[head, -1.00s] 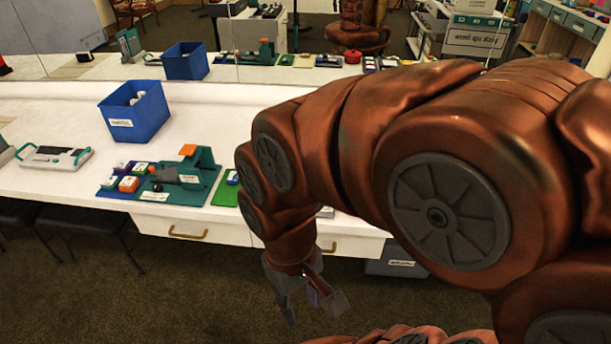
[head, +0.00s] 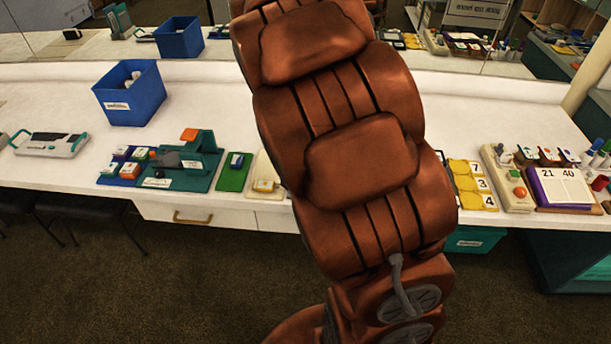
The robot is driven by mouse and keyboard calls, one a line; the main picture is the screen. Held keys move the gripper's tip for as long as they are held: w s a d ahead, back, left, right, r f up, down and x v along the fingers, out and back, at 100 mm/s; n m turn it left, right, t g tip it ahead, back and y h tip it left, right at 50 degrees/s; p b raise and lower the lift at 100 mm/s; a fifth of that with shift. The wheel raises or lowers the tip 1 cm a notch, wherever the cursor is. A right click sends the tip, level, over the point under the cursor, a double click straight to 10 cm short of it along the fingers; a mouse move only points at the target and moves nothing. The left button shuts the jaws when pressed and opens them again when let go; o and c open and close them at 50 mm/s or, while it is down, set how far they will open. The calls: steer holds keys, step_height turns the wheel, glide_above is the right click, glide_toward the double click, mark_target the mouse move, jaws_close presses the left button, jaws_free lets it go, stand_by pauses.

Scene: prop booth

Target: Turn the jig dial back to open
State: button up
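A green fixture (head: 203,163) sits near the front edge of the white counter, left of my arm. My gripper is not in view; my brown arm fills the middle of the picture and hides part of the counter.
A blue bin (head: 131,96) stands behind the fixture. A blue tray with small blocks (head: 124,171) adjoins its left side. A green board (head: 234,173) and a cream board (head: 267,189) lie to its right. Number cards (head: 473,186) and a 21/40 board (head: 562,188) are farther right. A mirror backs the counter.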

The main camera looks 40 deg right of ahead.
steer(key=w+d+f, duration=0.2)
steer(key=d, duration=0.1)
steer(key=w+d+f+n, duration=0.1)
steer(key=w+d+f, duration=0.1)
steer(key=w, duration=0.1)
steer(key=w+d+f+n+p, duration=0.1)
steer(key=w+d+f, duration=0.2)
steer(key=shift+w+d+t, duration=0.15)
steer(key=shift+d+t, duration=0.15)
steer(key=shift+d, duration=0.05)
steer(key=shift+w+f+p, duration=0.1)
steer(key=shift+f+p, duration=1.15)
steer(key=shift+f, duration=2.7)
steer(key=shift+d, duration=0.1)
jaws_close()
